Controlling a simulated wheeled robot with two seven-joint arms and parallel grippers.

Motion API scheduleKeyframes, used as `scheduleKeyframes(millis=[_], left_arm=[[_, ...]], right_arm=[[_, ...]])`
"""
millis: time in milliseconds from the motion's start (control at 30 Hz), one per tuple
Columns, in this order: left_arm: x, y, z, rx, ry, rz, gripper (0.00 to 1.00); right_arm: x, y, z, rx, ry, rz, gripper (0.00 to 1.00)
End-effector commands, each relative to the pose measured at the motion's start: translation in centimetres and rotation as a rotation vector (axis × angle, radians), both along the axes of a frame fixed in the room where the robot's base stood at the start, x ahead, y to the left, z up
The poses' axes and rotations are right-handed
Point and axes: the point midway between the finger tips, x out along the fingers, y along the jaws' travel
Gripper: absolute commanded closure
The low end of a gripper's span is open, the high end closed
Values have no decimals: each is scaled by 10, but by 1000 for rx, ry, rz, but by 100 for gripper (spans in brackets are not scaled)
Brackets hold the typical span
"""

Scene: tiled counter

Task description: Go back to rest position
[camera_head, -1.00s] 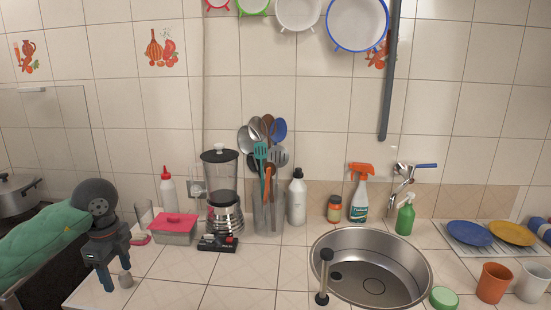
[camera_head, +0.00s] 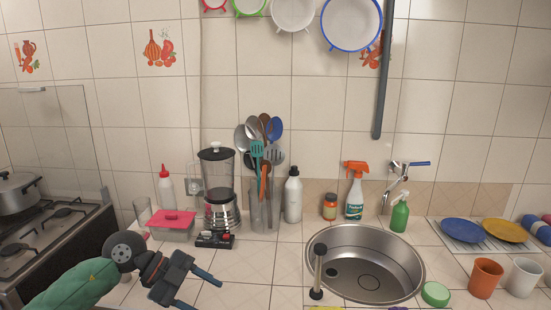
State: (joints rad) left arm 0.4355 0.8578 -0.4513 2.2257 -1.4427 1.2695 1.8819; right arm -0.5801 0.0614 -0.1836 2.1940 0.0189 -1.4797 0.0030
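My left arm comes in from the lower left with its green sleeve. Its gripper (camera_head: 207,296) is low over the left part of the tiled counter (camera_head: 245,296), in front of the blender (camera_head: 217,187). The two blue-grey fingers point right and toward the front, apart, with nothing seen between them. My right gripper is not in view.
A red-lidded box (camera_head: 172,226) stands behind my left gripper. A dark upright stick (camera_head: 318,268) stands at the left rim of the sink (camera_head: 400,291). A stove (camera_head: 50,240) is at the left. Cups (camera_head: 485,279) and plates (camera_head: 461,231) are at the right.

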Motion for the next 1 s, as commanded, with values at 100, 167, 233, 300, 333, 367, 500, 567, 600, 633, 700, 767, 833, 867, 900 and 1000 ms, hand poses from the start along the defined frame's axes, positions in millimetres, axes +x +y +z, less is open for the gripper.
scheduleKeyframes(millis=[100, 167, 233, 300, 333, 367, 500, 567, 600, 633, 700, 767, 833, 867, 900, 1000], left_arm=[[-11, -39, 16, -268, -54, -8, 44], [-14, -52, 28, -396, -85, 9, 44], [-15, -63, 41, -538, -120, 47, 44], [-14, -69, 53, -671, -152, 106, 44], [-13, -71, 58, -724, -164, 137, 44], [-12, -71, 63, -777, -176, 169, 44], [-1, -62, 77, -979, -224, 370, 44], [6, -54, 79, -1046, -239, 473, 44], [10, -48, 78, -1081, -246, 546, 44], [13, -43, 76, -1104, -249, 604, 44], [20, -28, 69, -1142, -253, 747, 44], [25, -15, 58, -1157, -250, 872, 44], [30, 1, 42, -1153, -237, 1023, 44], [31, 8, 33, -1145, -228, 1088, 44], [32, 17, 20, -1126, -215, 1175, 44], [29, 38, -17, -1048, -164, 1384, 44]], right_arm=[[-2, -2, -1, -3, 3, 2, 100], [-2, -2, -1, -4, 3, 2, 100], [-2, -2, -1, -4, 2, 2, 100], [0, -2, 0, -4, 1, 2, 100], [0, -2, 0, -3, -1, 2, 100], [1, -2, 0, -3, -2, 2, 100], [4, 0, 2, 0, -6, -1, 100], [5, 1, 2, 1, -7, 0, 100], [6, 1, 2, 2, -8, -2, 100], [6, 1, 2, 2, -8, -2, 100], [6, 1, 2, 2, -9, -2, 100], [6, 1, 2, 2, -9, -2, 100], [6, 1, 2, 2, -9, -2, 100], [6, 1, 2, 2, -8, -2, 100], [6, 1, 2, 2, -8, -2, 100], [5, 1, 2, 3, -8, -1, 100]])
